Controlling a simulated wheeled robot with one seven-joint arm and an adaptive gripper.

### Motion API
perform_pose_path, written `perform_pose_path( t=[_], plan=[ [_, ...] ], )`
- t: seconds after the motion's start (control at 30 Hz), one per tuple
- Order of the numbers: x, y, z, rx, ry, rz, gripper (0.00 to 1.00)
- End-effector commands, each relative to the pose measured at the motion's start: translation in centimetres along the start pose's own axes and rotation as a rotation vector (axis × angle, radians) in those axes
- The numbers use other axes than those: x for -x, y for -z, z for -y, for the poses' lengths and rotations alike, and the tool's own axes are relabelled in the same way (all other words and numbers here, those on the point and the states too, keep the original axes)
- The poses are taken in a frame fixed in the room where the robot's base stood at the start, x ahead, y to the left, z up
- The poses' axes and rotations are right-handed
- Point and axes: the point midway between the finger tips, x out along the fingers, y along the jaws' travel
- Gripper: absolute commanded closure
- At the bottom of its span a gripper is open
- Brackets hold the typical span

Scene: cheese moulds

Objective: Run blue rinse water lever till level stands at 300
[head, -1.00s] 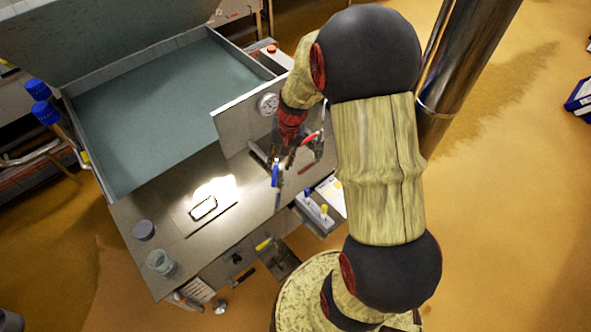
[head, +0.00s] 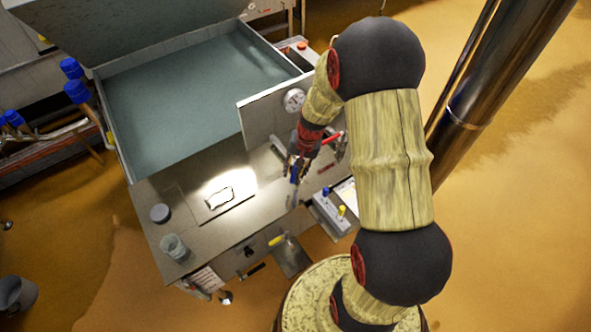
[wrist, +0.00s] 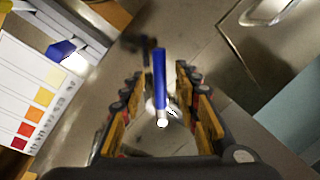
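The blue lever (wrist: 160,78) stands in the middle of the wrist view, between the two fingers of my gripper (wrist: 160,92). The fingers are apart, with a visible gap on each side of the lever. In the head view the blue lever (head: 294,174) shows as a small blue piece at the tip of my gripper (head: 296,163), over the front of the bench. The vat (head: 180,100) behind holds a flat grey-green surface. I cannot read a level figure in either view.
A red lever (head: 333,138) is just right of my gripper. A round dial (head: 294,100) sits on the upright panel (head: 262,112). A glass cup (head: 175,247) and a dark round lid (head: 160,213) stand on the bench's left. A colour chart (wrist: 35,95) lies left in the wrist view.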

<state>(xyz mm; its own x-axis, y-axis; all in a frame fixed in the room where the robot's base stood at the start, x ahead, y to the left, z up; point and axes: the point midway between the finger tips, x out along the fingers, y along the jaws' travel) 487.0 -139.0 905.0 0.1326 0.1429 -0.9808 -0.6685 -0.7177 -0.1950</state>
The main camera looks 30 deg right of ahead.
Motion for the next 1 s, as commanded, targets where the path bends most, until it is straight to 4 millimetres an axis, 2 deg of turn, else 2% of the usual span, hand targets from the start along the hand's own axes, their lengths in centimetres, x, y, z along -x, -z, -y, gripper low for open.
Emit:
perform_pose_path(
  t=[0.57,1.0],
  plan=[
    [0.04,0.01,0.0,0.0,0.0,0.0,1.0],
    [0.04,0.02,0.0,0.0,0.0,0.0,1.0]
  ],
)
